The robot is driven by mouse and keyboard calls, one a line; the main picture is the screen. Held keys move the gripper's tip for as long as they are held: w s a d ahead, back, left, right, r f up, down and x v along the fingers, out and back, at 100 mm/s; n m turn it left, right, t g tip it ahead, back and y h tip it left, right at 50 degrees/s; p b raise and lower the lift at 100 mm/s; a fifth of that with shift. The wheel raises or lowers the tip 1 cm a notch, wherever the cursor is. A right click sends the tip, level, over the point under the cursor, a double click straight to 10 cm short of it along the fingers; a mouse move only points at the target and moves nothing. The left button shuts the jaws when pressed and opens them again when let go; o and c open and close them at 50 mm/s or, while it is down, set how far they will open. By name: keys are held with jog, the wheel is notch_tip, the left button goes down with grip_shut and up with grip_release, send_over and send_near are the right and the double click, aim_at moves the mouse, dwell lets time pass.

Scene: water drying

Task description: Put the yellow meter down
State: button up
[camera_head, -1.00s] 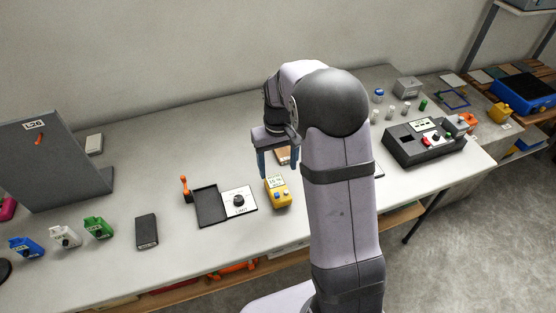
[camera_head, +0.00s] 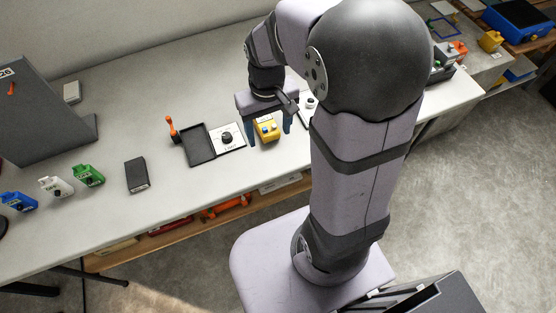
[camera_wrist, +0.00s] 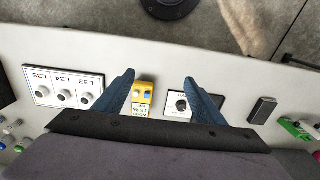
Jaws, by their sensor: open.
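The yellow meter (camera_head: 267,130), with a small display and blue and light knobs, appears to rest on the light table just right of a white dial plate (camera_head: 228,138). My gripper (camera_head: 269,137) is open, its blue fingers on either side of the meter in the head view. In the wrist view, the meter (camera_wrist: 143,96) shows between the fingers, nearer the left one, with a gap to the right one. Nothing is held. Whether a finger touches the meter cannot be told.
A black tray (camera_head: 198,146) and an orange-handled lever (camera_head: 172,128) stand left of the dial plate. A dark box (camera_head: 137,175) and green, white and blue meters lie farther left.

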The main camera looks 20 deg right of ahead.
jog(key=s+a+f, duration=0.1)
jog(key=s+f, duration=0.1)
jog(key=s, duration=0.7)
jog(key=shift+a, duration=0.2)
jog(key=shift+r+p, duration=0.8)
jog(key=shift+r, duration=0.05)
notch_tip(320, 180, down, 16)
jog(key=b, duration=1.6)
